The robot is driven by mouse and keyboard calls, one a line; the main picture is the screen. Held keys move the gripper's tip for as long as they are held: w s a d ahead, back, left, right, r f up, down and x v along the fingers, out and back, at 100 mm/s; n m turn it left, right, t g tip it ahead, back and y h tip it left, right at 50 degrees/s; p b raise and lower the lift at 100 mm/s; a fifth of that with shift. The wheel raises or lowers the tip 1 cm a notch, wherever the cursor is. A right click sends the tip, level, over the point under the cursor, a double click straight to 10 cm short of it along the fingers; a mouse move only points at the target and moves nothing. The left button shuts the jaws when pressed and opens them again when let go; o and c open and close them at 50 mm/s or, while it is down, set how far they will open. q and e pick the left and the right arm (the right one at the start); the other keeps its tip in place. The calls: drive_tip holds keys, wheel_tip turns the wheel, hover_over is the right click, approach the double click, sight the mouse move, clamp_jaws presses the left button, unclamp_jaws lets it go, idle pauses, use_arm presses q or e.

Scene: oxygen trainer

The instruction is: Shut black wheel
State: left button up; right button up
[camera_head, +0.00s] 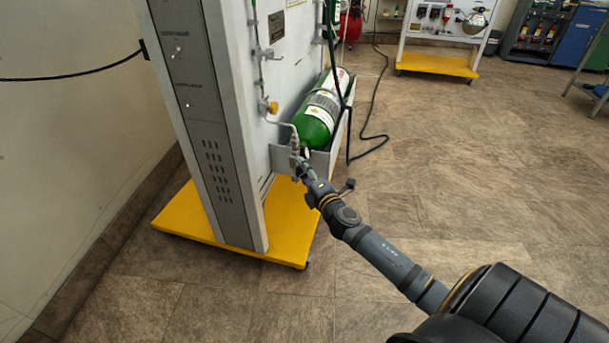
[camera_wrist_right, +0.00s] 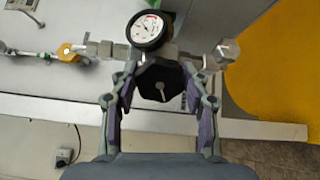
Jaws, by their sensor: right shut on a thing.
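The black wheel (camera_wrist_right: 160,84) sits below a round pressure gauge (camera_wrist_right: 146,30) in the right wrist view. My right gripper (camera_wrist_right: 160,90) has one finger on each side of the wheel and is shut on it. In the head view my right gripper (camera_head: 299,166) reaches the valve fittings at the lower end of the green cylinder (camera_head: 316,122); the wheel itself is hidden there. My left gripper is in neither view.
The white trainer panel (camera_head: 290,60) stands on a yellow base (camera_head: 175,222). A yellow knob (camera_head: 272,107) and thin pipes are on the panel. A black hose (camera_head: 374,110) runs down beside the cylinder to the floor. The tiled floor (camera_head: 470,190) on the right is clear.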

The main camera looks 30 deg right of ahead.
drive_tip(key=shift+f+m+b, duration=0.15)
drive_tip(key=shift+m+b, duration=0.15)
drive_tip(key=shift+m, duration=0.6)
drive_tip(key=m+b, duration=0.1)
drive_tip(key=m, duration=0.2)
drive_tip(key=shift+m, duration=0.4)
drive_tip(key=m+b, duration=0.1)
drive_tip(key=m, duration=0.4)
drive_tip(key=m+b, duration=0.1)
drive_tip(key=m, duration=0.4)
drive_tip(key=shift+m, duration=0.4)
drive_tip(key=m+b, duration=0.1)
drive_tip(key=m, duration=0.4)
drive_tip(key=shift+m, duration=0.4)
drive_tip(key=shift+a, duration=0.1)
drive_tip(key=o, duration=1.2)
drive_tip(key=shift+m, duration=0.3)
drive_tip(key=shift+c, duration=0.2)
